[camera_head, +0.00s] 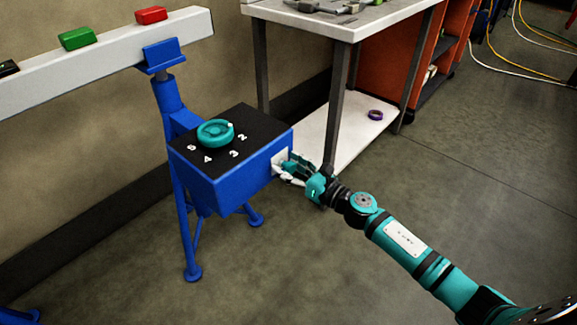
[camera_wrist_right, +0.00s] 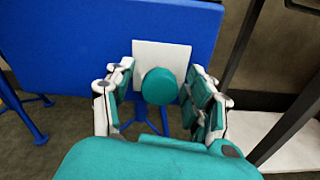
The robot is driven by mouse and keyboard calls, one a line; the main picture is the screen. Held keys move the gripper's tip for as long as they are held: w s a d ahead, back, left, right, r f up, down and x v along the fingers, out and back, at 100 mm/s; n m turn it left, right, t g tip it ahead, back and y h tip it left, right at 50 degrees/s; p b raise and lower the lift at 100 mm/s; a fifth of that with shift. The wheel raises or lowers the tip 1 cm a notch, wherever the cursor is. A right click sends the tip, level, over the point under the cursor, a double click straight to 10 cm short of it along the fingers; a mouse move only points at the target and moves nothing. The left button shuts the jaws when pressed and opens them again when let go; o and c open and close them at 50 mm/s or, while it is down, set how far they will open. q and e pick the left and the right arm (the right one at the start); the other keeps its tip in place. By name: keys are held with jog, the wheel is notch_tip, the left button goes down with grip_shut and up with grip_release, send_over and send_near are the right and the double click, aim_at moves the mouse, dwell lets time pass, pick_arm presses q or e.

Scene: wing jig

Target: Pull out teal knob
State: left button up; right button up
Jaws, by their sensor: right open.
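The teal knob (camera_wrist_right: 159,86) is a round disc on a white square plate (camera_wrist_right: 174,57) on the side of a blue box (camera_head: 243,180). In the right wrist view the knob lies between the two fingers of my right gripper (camera_wrist_right: 160,97), which is open, with a gap on both sides. In the head view my right gripper (camera_head: 290,169) is at the box's right side, and its fingers hide the knob and part of the white plate (camera_head: 279,161). A teal dial (camera_head: 215,133) sits on the box's black top among white numbers. My left gripper is not in view.
The box is mounted on a blue stand (camera_head: 171,97) under a pale beam (camera_head: 105,54) with red, green and black blocks. A workbench (camera_head: 279,12) with metal legs and a low white shelf (camera_head: 352,126) stands just behind my right gripper. The floor in front is clear.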

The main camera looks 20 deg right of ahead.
grip_shut()
dwell(0.4)
dwell(0.4)
jog(key=shift+v, duration=1.45)
jog(key=shift+f, duration=0.25)
